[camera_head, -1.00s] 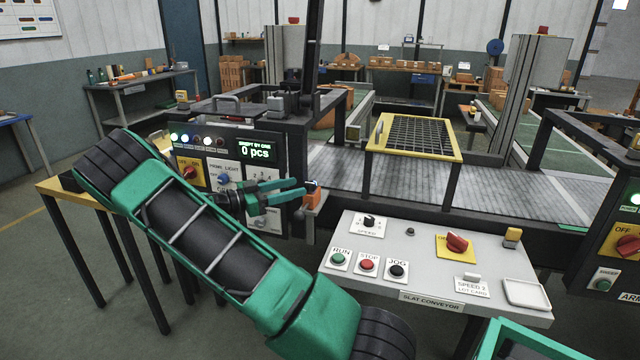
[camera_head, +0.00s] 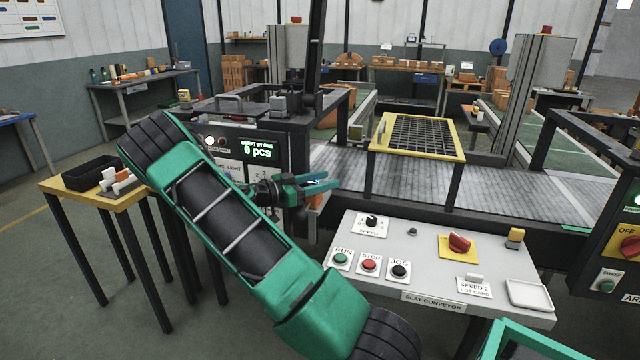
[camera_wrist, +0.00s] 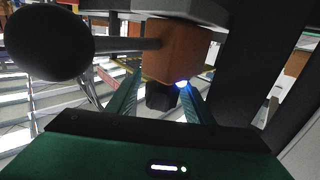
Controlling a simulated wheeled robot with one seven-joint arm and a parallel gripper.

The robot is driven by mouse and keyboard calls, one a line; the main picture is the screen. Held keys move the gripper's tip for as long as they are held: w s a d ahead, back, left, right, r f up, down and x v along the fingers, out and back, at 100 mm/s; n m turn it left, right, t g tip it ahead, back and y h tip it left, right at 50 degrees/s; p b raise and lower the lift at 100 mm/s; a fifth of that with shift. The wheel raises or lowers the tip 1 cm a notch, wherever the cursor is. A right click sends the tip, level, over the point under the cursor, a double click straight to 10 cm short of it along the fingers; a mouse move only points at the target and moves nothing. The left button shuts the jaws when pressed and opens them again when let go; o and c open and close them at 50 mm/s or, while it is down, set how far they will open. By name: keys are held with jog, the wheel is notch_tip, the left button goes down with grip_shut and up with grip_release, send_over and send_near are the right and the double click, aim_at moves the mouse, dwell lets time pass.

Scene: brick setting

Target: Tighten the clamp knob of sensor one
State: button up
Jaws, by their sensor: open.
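My gripper (camera_head: 328,182) is open in front of the conveyor's near edge, to the right of the counter panel. An orange block (camera_head: 315,201), which looks like the sensor housing, shows partly behind and below it. In the wrist view the orange block (camera_wrist: 180,50) is just beyond my gripper (camera_wrist: 160,88), with a small blue-white light at its lower edge. A small dark knob-like part (camera_wrist: 160,97) shows between the two green fingers, apparently not gripped. A large black round part (camera_wrist: 48,45) on a rod is at the left. I cannot tell which is the clamp knob.
The counter panel (camera_head: 262,146) reads 0 pcs and is partly hidden by my arm. The grey control desk (camera_head: 425,250) with buttons stands at the front right. A yellow-framed grid guard (camera_head: 460,155) stands over the conveyor. A yellow-topped table (camera_head: 70,184) is at the left.

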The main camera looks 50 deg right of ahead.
jog(key=c, duration=1)
jog(key=shift+s+a+m+g+y, duration=0.15)
jog(key=shift+s+m+g+y, duration=0.1)
jog(key=shift+m+g+y, duration=0.5)
jog(key=shift+s+a+m+g+y, duration=0.2)
jog(key=shift+m+g+y, duration=0.25)
jog(key=shift+m+g, duration=0.6)
jog(key=shift+c, duration=0.2)
jog(key=o, duration=1)
jog(key=shift+o, duration=0.2)
jog(key=v, duration=1.1)
jog(key=shift+w+d+f, duration=0.15)
jog(key=shift+f, duration=0.05)
